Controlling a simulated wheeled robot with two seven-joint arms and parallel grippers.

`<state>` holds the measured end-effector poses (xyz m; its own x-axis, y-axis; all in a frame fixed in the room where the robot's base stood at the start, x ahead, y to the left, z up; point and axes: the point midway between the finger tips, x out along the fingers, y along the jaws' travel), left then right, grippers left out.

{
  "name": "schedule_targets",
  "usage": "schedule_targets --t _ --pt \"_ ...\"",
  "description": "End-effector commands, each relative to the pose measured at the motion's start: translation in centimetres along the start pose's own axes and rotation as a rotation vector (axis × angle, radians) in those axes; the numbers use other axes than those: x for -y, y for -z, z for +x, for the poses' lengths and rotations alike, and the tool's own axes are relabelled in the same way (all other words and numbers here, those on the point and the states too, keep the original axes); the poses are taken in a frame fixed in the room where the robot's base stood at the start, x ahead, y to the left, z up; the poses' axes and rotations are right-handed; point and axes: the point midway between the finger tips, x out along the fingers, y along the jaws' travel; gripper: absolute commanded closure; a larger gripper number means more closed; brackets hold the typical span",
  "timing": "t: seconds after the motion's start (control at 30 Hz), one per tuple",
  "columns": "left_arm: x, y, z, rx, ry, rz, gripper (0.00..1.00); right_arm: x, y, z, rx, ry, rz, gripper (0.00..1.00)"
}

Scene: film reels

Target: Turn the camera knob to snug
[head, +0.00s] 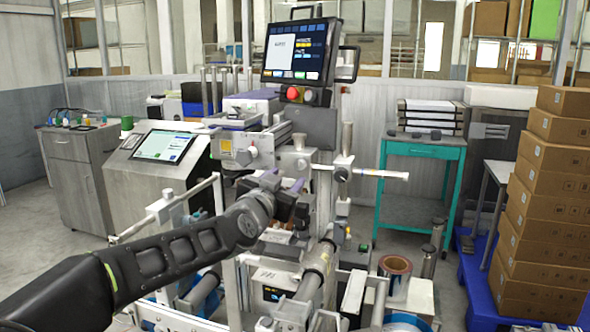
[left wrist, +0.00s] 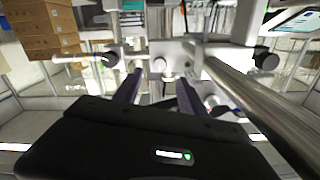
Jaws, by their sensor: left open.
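My left gripper (head: 285,181) is open in front of the machine's crossbar, with its two fingers apart. In the left wrist view, which looks upside down, the open fingertips (left wrist: 159,82) frame a small silver round knob (left wrist: 161,66) on the bar. It appears just beyond the tips, and no contact shows. A dark-ended knob (left wrist: 108,59) sits to one side on a light rod, and a black knob (left wrist: 266,60) to the other. In the head view a silver knob (head: 343,174) is right of the gripper. I cannot tell which knob is the camera knob. My right gripper is not in view.
A monitor (head: 299,52) stands above the machine. A long metal roller (left wrist: 240,88) runs close beside the gripper in the wrist view. A film roll (head: 395,267) is at lower right.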

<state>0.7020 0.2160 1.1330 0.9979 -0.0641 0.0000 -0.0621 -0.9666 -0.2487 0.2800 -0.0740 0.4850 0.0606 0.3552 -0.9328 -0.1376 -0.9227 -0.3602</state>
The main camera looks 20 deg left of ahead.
Motion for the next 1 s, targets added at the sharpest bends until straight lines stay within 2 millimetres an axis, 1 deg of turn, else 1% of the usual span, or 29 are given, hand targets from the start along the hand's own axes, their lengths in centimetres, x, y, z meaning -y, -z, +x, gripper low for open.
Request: schedule_targets --t 0.17,0.43,0.5,0.6,0.7,0.9,0.93,1.0 --pt "0.0 0.0 1.5 0.001 -0.001 0.000 0.51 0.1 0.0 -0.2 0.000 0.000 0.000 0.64" --pt "0.0 0.0 5.7 0.002 0.000 -0.001 0.51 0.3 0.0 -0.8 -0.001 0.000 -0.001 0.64" --pt "0.0 0.0 6.6 0.002 -0.001 0.000 0.51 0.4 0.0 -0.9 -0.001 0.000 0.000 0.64" --pt "-0.1 0.0 7.4 0.001 -0.001 0.000 0.51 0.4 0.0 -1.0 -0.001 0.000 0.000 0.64" --pt "0.0 0.0 7.7 0.000 0.000 0.000 0.51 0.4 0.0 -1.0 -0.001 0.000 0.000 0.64" --pt "0.0 0.0 7.7 0.000 0.000 0.000 0.51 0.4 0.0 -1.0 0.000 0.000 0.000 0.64" --pt "0.0 0.0 7.7 0.000 0.000 0.000 0.52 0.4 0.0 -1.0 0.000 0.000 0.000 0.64" --pt "0.0 0.0 7.7 0.000 0.000 0.000 0.58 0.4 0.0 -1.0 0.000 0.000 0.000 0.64"
